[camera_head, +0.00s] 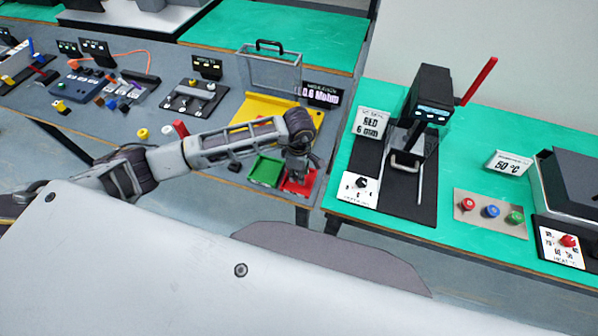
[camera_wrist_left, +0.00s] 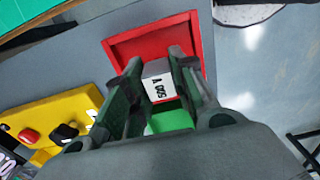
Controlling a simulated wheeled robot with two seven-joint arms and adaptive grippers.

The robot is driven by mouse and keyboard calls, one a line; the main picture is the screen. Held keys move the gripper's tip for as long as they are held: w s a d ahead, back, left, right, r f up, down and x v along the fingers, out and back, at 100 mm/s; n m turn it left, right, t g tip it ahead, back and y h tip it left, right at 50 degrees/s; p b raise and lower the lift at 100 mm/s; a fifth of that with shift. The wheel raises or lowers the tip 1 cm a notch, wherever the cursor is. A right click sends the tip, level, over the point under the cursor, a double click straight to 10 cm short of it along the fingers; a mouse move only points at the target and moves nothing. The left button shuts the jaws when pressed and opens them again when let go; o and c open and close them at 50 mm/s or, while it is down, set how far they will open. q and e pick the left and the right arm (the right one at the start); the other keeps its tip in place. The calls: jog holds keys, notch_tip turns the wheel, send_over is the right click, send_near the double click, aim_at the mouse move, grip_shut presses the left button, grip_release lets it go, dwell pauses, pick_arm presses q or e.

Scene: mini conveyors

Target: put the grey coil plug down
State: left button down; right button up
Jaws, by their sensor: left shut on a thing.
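My left gripper (camera_head: 298,165) hangs over the red tray (camera_head: 309,187) at the front edge of the left bench. In the left wrist view the gripper (camera_wrist_left: 156,62) is shut on the grey coil plug (camera_wrist_left: 157,68), a small block with a white label that appears to read 500 V. The plug shows between the fingers against the red tray (camera_wrist_left: 122,51). I cannot tell whether it touches the tray floor. In the head view the gripper hides the plug. My right gripper is not in view.
A green tray (camera_head: 265,171) lies directly beside the red one. A yellow panel (camera_head: 265,108) and a clear case (camera_head: 270,72) stand behind. A black-based machine (camera_head: 424,110) stands on the green bench at right, across a gap.

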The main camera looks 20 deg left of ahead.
pick_arm(q)
jog(key=shift+f, duration=0.2)
jog(key=c, duration=1.2)
grip_release()
jog(key=shift+o, duration=0.2)
jog(key=shift+r, duration=0.2)
notch_tip(320, 180, up, 12)
jog(key=b, duration=0.2)
